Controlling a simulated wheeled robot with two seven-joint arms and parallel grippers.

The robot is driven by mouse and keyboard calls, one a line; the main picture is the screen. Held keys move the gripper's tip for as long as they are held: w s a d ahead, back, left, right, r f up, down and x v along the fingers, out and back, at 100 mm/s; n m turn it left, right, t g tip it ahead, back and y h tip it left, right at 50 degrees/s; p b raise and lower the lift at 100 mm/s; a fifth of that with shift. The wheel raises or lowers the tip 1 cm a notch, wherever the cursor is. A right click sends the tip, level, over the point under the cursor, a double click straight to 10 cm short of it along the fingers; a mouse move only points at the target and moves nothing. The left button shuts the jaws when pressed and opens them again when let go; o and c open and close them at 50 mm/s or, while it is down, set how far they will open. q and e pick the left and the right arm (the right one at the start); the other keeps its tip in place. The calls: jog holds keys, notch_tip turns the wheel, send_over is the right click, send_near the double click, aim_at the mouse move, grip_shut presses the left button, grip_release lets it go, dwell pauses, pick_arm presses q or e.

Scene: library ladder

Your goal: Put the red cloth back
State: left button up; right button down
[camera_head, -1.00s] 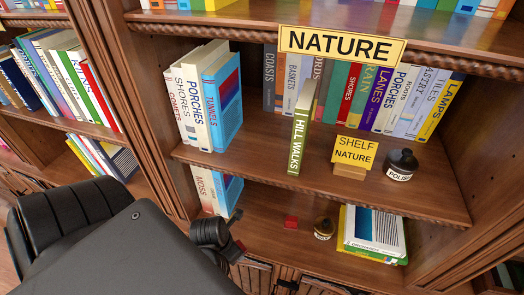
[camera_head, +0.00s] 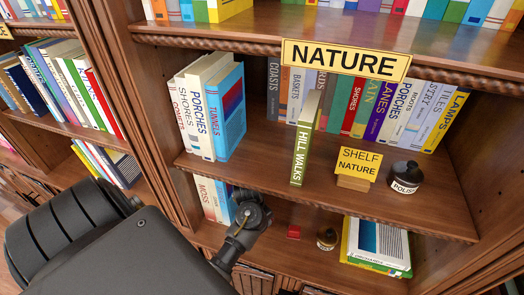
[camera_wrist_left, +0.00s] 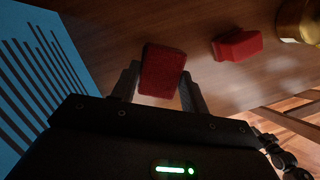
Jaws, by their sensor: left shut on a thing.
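In the left wrist view, my left gripper (camera_wrist_left: 159,84) is shut on a red cloth (camera_wrist_left: 162,68), a folded, block-like piece between the two fingers. The cloth is over the wooden lower shelf (camera_wrist_left: 205,85); whether it touches the board is unclear. A second small red object (camera_wrist_left: 237,46) lies on that shelf, to the right of the held cloth. It also shows in the head view (camera_head: 293,232). In the head view my left arm (camera_head: 245,215) reaches toward the lower shelf; its fingers and the held cloth are hidden there. My right gripper is not in view.
A small jar (camera_head: 326,239) stands right of the second red object, with stacked books (camera_head: 377,245) beyond it. A blue book (camera_wrist_left: 35,75) stands close left of my gripper. Above, the middle shelf holds a green book (camera_head: 301,150), a sign (camera_head: 358,164) and a polish jar (camera_head: 404,178).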

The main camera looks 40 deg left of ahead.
pick_arm(q)
jog(key=shift+s+d+f, duration=0.1)
jog(key=shift+d+f, duration=0.1)
jog(key=shift+f, duration=1.25)
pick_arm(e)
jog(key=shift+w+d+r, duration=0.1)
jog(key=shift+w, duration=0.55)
pick_arm(q)
jog(key=shift+a, duration=0.1)
jog(key=o, duration=0.9)
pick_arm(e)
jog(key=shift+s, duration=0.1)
pick_arm(q)
jog(key=shift+r, duration=0.1)
jog(key=v, duration=0.5)
jog(key=shift+r, duration=0.1)
jog(key=s, duration=0.3)
jog(key=s+b, duration=0.1)
jog(key=s, duration=0.3)
jog(key=s+a+b, duration=0.1)
jog(key=s, duration=0.2)
jog(key=shift+s+a+f, duration=0.1)
jog(key=shift+s+f, duration=0.15)
jog(key=shift+s, duration=0.15)
jog(key=shift+s+a, duration=0.15)
jog(key=shift+s, duration=0.4)
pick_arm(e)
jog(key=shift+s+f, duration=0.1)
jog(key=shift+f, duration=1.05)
